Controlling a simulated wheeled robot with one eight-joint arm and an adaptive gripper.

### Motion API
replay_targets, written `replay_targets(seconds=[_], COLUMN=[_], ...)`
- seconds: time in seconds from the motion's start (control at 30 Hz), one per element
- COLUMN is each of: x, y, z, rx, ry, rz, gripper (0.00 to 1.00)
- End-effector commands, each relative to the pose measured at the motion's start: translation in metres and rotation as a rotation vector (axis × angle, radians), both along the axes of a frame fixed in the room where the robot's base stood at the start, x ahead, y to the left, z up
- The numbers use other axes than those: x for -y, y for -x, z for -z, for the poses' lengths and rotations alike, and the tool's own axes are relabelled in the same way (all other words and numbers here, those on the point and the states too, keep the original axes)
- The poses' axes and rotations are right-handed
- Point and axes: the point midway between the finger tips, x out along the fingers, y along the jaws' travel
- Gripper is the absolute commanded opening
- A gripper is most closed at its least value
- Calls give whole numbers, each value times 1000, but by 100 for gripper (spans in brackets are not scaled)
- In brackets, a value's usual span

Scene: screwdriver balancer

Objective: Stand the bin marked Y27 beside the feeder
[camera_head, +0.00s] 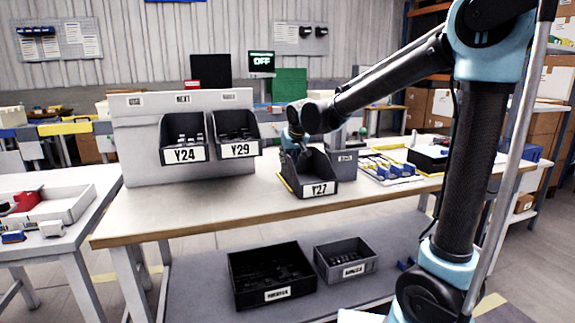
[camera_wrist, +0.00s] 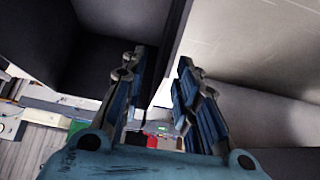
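The dark bin marked Y27 (camera_head: 318,189) stands on the workbench, its label facing front and its open top up. My gripper (camera_head: 297,143) is at its back left, reaching down to its rim. In the wrist view my two blue-padded fingers (camera_wrist: 163,85) are apart, with a thin dark wall (camera_wrist: 172,45) running between them. A gap shows between the fingers, and I see no firm grip on the wall. I cannot tell for sure which object is the feeder. A grey box (camera_head: 344,163) stands close behind Y27 on its right.
Bins Y24 (camera_head: 184,155) and Y29 (camera_head: 238,151) hang on a grey panel (camera_head: 138,140) at the left. Trays with blue and yellow parts (camera_head: 388,169) lie right of Y27. The bench's front left (camera_head: 190,205) is clear. Two bins (camera_head: 270,275) (camera_head: 346,259) sit on the lower shelf.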

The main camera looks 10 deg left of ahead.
Motion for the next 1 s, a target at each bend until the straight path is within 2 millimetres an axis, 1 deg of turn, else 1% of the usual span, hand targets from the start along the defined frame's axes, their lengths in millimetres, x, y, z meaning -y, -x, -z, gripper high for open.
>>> replay_targets(seconds=[0.03,0.3,0.5,0.7,1.0], x=[3,15,23,26,27], y=[5,28,40,46,47], z=[-7,-40,-61,-70,-71], rx=[0,-1,-2,-1,-1], ry=[1,0,-1,0,0], rz=[-1,-1,-1,-1,-1], gripper=[28,28,28,28,28])
